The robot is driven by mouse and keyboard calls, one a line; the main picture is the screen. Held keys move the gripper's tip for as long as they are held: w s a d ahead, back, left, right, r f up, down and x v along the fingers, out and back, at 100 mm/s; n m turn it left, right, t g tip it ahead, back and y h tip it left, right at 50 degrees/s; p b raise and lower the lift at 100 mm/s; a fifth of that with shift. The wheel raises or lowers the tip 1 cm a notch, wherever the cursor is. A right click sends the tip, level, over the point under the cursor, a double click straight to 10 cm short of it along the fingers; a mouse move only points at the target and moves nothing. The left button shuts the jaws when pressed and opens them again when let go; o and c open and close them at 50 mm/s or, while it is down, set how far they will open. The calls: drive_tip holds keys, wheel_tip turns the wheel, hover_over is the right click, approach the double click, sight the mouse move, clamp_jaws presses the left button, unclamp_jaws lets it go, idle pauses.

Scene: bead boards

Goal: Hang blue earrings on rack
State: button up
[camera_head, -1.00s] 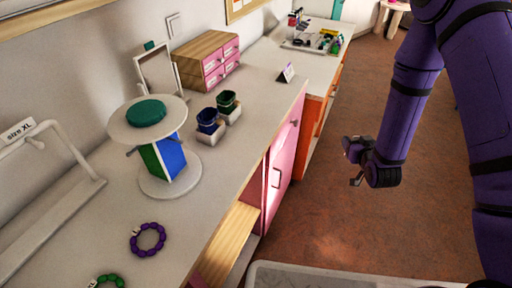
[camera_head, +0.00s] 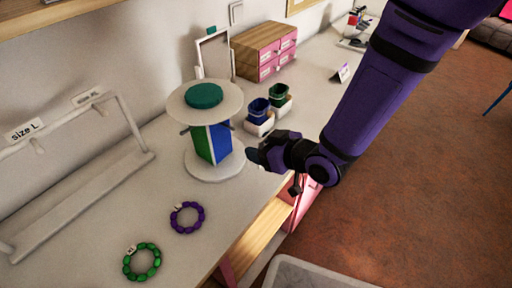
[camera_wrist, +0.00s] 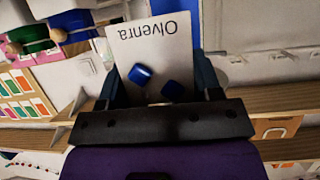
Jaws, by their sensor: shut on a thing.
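My gripper (camera_head: 262,156) is at the counter's front edge, right of the rack. In the wrist view it is shut on a pale card (camera_wrist: 150,50) printed "Olvenra", which carries two blue earrings (camera_wrist: 155,81). I cannot make out the card in the head view. The rack (camera_head: 213,172) is a white stand with green and blue side panels, small pegs and a round top bearing a teal disc (camera_head: 204,95).
Blue (camera_head: 259,110) and green (camera_head: 278,96) cups stand behind my gripper. A purple bracelet (camera_head: 174,222) and a green bracelet (camera_head: 128,268) lie on the counter. A white bracelet stand (camera_head: 82,205) is at left. A mirror (camera_head: 214,55) and a drawer box (camera_head: 264,50) stand behind.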

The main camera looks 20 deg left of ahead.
drive_tip(key=shift+n+g, duration=0.3)
drive_tip(key=shift+a+r, duration=0.2)
drive_tip(key=shift+a, duration=3.15)
drive_tip(key=shift+a, duration=0.1)
drive_tip(key=shift+w, duration=0.2)
